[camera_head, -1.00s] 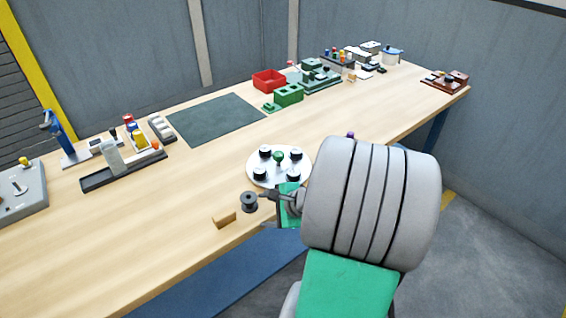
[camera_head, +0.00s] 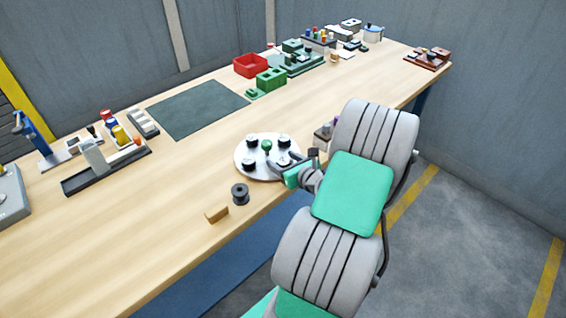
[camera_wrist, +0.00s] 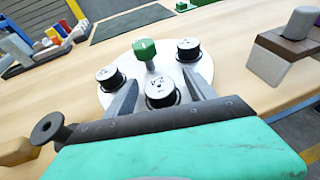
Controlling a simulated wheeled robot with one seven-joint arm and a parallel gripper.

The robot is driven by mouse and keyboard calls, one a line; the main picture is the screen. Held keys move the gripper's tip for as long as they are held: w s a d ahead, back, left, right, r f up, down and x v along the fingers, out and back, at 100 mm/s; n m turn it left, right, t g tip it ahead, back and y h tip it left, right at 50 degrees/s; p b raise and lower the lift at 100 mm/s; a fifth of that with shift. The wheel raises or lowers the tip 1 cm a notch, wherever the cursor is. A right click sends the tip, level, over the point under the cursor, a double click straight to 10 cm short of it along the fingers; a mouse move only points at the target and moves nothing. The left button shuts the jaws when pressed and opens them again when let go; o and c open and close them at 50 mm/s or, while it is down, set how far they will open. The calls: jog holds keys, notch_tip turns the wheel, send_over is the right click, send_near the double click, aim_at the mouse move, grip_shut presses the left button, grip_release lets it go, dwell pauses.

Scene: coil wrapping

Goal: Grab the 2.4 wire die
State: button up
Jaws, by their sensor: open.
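A round white plate (camera_head: 242,168) on the bench carries several black dies with white labelled tops around a green knob (camera_head: 267,146). In the wrist view, one die (camera_wrist: 161,92) stands between my fingers; its label is too blurred to read for certain. A second die (camera_wrist: 109,78) is to the left and a third (camera_wrist: 188,49) to the right, behind the fingers. The green knob (camera_wrist: 146,50) is beyond the near die. My gripper (camera_wrist: 162,82) is open, one finger on each side of the near die. I cannot tell whether the fingers touch it.
A dark spool (camera_head: 240,193) and a small wooden block (camera_head: 216,213) stand left of my gripper near the bench edge. A grey block with a cylinder (camera_head: 323,134) stands just right of the plate. A dark mat (camera_head: 198,108) lies flat beyond the plate.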

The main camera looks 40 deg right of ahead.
grip_shut()
dwell(0.6)
